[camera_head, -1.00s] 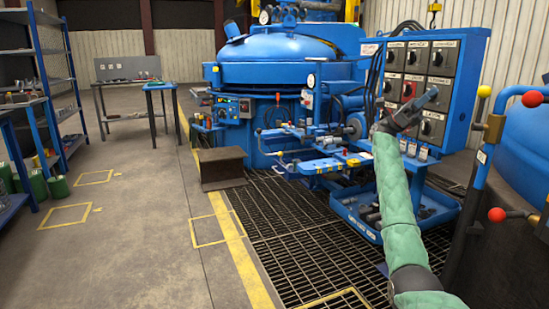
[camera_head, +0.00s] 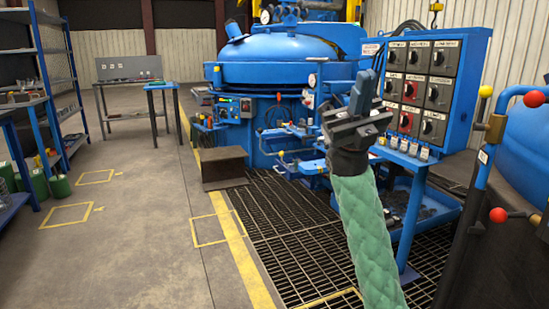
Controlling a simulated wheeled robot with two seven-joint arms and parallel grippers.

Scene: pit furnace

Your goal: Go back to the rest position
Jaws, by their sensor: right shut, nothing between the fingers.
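My right gripper (camera_head: 362,92) is in the camera_head view, right of the middle, on an arm in a green sleeve coming up from the bottom. Its fingers point up and are shut with nothing between them. It is in front of the left side of the blue control panel (camera_head: 466,100) with its rotary switches, and no contact with the panel shows. The arm hides part of the blue valve bench and lower tray behind it. My left gripper is not in view.
The blue pit furnace (camera_head: 275,75) stands at the back centre. A dark block (camera_head: 222,163) sits by the grating (camera_head: 290,240). A blue post with red-knobbed levers (camera_head: 497,215) is close on the right. Shelves (camera_head: 60,75) are at left.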

